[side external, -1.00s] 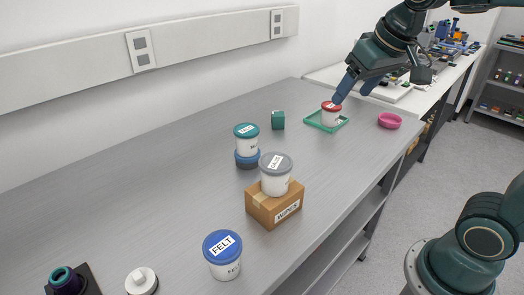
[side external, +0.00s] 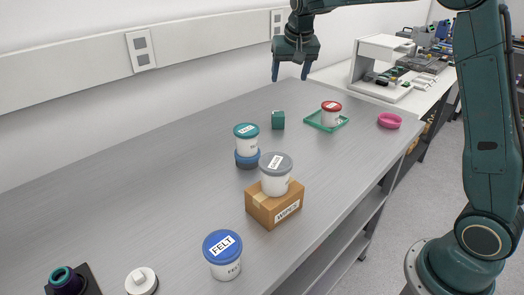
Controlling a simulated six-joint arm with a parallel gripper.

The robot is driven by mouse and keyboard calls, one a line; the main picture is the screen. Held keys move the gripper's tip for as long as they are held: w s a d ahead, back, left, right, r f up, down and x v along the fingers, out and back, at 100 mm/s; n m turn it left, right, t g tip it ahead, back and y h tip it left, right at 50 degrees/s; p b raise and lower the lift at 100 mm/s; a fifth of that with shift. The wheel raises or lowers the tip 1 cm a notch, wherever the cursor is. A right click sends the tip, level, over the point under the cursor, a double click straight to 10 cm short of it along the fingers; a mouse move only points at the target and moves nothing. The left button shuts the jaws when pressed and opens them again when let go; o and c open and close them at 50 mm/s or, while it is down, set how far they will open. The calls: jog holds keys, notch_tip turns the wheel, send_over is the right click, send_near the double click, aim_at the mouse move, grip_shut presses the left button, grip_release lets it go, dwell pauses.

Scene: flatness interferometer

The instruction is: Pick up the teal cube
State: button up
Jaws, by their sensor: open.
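The teal cube (side external: 278,119) stands on the grey bench towards its far end, near the wall. Nothing touches it. My gripper (side external: 290,76) is above and slightly to the right of the cube in the picture. Its two blue fingers point down and are spread apart, with nothing between them. There is a clear gap between the fingertips and the cube.
Right of the cube, a red-lidded tub (side external: 331,112) stands in a green tray (side external: 313,120). A teal-lidded tub (side external: 246,139) is nearer, on a blue-lidded container (side external: 245,161). A grey-lidded tub (side external: 275,181) tops a cardboard box (side external: 262,212). The bench (side external: 150,180) left of these is clear.

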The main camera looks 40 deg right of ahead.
jog(key=m, duration=0.2)
send_near(278, 114)
notch_tip(278, 114, up, 3)
jog(key=a, duration=0.1)
jog(key=shift+a+g, duration=0.15)
jog(key=shift+g, duration=0.15)
jog(key=shift+f+h, duration=0.15)
jog(key=shift+h, duration=0.15)
jog(key=shift+x, duration=4.2)
jog(key=shift+x, duration=2.6)
jog(key=shift+s, duration=0.1)
jog(key=c, duration=1.2)
